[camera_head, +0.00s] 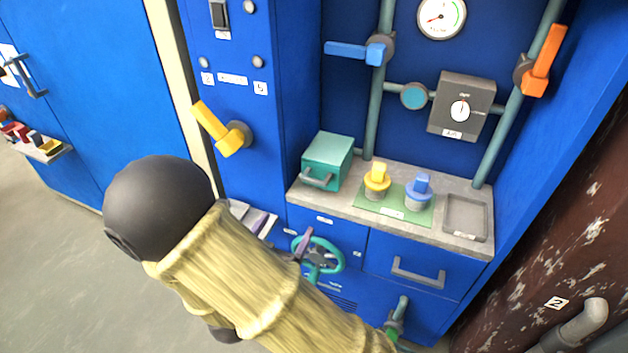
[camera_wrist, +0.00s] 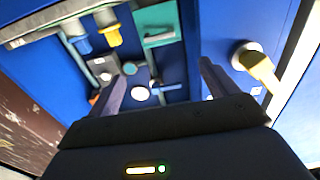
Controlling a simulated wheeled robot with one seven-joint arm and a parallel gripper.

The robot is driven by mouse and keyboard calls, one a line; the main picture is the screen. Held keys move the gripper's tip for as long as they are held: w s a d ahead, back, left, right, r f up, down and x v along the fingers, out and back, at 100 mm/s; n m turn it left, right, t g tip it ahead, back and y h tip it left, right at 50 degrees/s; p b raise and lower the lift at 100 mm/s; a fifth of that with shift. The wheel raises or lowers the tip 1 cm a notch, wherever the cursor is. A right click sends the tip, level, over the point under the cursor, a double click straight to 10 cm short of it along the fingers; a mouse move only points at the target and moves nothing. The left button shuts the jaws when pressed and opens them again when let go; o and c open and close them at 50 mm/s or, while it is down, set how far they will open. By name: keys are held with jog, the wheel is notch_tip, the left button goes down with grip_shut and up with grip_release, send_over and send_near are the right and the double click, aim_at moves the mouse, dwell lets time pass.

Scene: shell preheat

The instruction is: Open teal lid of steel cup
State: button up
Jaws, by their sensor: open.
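A round teal disc in a grey ring (camera_head: 414,96) sits on the pipework of the blue back panel. It is the only round teal cover I see, and it looks closed; I cannot tell whether a steel cup is behind it. It shows small in the wrist view (camera_wrist: 130,68). My gripper (camera_wrist: 166,66) is open and empty, its two fingers spread apart and pointing toward the panel, well short of it. In the head view my arm hides most of the gripper.
A teal box with a handle (camera_head: 328,160) stands on the grey counter (camera_head: 335,205). Yellow-topped (camera_head: 377,181) and blue-topped (camera_head: 418,192) pieces stand beside it on a green mat. A yellow lever (camera_head: 217,130), an orange lever (camera_head: 543,60) and a teal handwheel (camera_head: 338,250) stick out.

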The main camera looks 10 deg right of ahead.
aim_at(313, 181)
jog(key=b+x, duration=0.1)
jog(key=x, duration=1.6)
jog(key=shift+w+d+f, duration=0.1)
jog(key=c, duration=1.4)
